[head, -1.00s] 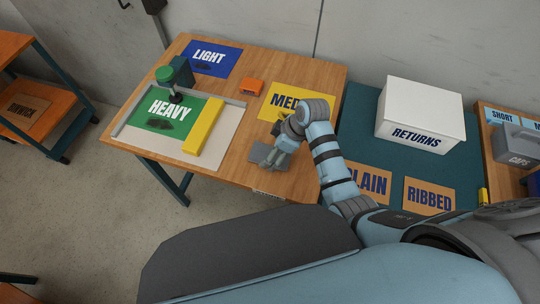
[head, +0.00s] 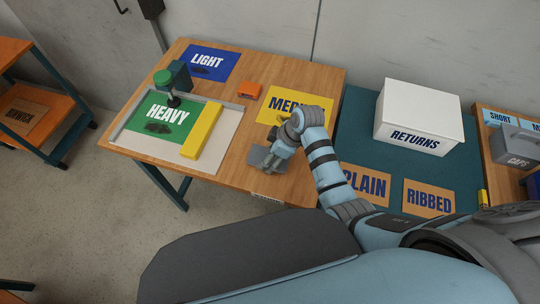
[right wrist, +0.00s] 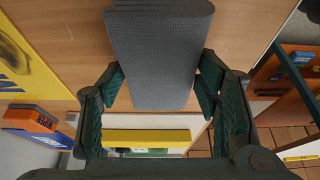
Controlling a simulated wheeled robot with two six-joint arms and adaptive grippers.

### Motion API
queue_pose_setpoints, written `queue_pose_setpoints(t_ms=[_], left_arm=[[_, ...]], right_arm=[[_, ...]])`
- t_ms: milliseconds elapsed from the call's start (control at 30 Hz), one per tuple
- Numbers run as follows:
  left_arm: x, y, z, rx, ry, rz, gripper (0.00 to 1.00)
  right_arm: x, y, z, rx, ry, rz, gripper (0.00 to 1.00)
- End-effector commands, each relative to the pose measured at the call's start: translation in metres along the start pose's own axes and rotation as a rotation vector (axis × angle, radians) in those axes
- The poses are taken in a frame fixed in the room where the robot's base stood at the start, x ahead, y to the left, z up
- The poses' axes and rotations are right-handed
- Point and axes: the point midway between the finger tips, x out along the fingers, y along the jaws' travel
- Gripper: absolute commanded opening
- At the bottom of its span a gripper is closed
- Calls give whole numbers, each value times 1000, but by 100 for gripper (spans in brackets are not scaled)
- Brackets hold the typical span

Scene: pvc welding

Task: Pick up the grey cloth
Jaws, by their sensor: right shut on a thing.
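The grey cloth (right wrist: 158,55) is a folded pad and fills the upper middle of the right wrist view, lying between the two fingers. My right gripper (right wrist: 158,92) is shut on its near part; a finger stands along each side. In the head view my right gripper (head: 264,160) is low at the front right of the wooden table, just below the yellow MEDIUM mat, and largely covers the cloth there. I cannot tell whether the cloth is clear of the tabletop. My left gripper is not in view.
On the table (head: 232,160) are a yellow bar (head: 202,131), a green HEAVY mat (head: 155,122), a green-topped tool (head: 172,82), an orange block (head: 249,90), a blue LIGHT mat (head: 212,62) and the yellow MEDIUM mat (head: 280,101). A white RETURNS box (head: 420,115) stands right.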

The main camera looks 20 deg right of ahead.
Motion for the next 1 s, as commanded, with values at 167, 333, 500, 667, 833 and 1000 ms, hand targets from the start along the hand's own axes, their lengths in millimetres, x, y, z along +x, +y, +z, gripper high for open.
queue_pose_setpoints(t_ms=[167,333,500,667,833,1000], left_arm=[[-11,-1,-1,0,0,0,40],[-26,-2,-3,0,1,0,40],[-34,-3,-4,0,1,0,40],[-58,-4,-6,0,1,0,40],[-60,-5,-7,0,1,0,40],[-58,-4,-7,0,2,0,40]], right_arm=[[-32,1,-15,-2,4,4,30],[-92,2,-40,-3,7,7,30],[-148,1,-64,-3,6,5,30],[-180,0,-75,-1,1,0,30],[-182,0,-76,-1,1,0,30],[-180,0,-75,-1,1,0,30]])
